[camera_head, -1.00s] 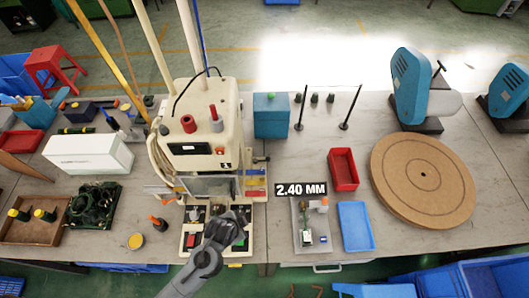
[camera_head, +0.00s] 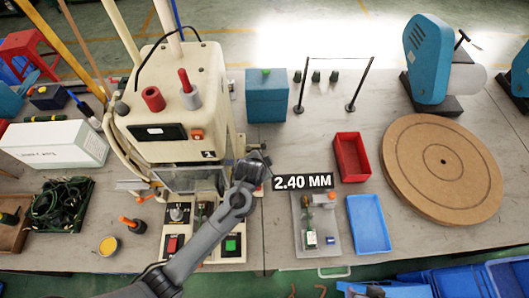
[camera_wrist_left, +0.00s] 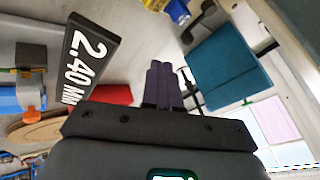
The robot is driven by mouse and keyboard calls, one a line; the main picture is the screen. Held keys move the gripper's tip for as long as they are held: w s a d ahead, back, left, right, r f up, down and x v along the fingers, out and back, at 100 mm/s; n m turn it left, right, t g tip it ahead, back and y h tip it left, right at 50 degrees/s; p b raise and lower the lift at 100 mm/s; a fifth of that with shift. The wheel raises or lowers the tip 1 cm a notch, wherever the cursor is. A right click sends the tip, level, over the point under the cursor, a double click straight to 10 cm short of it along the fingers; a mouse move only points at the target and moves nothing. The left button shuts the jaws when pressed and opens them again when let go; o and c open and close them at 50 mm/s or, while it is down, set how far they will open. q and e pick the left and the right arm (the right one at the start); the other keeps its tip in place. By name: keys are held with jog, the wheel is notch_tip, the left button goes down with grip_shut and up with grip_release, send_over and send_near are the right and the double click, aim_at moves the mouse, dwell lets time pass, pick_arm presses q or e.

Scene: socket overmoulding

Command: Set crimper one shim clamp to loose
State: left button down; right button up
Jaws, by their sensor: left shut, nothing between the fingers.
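The sign also shows there (camera_wrist_left: 85,62), left of the fingers. I cannot make out the shim clamp; my arm and gripper cover part of the crimper's right side. My right gripper is not in view.
A teal box (camera_head: 266,98) stands behind the gripper and shows in the left wrist view (camera_wrist_left: 228,62). A red tray (camera_head: 352,157), blue tray (camera_head: 369,225) and grey fixture plate (camera_head: 325,250) lie to the right. Two black posts stand behind. A large wooden disc (camera_head: 413,165) fills the right.

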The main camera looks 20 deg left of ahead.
aim_at(256, 147)
pick_arm(q)
jog(key=b+x, duration=0.2)
jog(key=x, duration=0.8)
jog(key=shift+w+a+f+b, duration=0.1)
jog(key=shift+w+f+b, duration=0.1)
jog(key=shift+b, duration=0.15)
jog(key=shift+w+a+r, duration=0.2)
jog(key=shift+w+a, duration=1.05)
jog(key=shift+a, duration=0.1)
